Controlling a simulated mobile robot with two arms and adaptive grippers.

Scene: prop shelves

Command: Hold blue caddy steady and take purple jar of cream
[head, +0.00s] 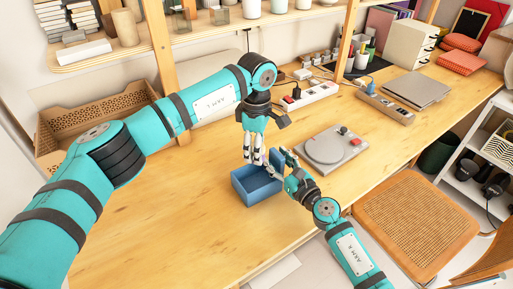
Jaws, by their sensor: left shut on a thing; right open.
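The blue caddy (262,192) sits on the wooden table near its front edge, in the middle of the head view. My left gripper (252,162) reaches down from above and is shut on the caddy at its back rim. My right gripper (283,160) comes in from the lower right and is open beside the caddy's right end, close to its rim. I cannot make out the purple jar of cream; the grippers cover part of the caddy's inside.
A grey turntable-like device (328,148) stands to the right of the caddy. A white power strip (308,96) lies behind it. The table left of the caddy is clear. A woven chair (412,215) stands at the front right.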

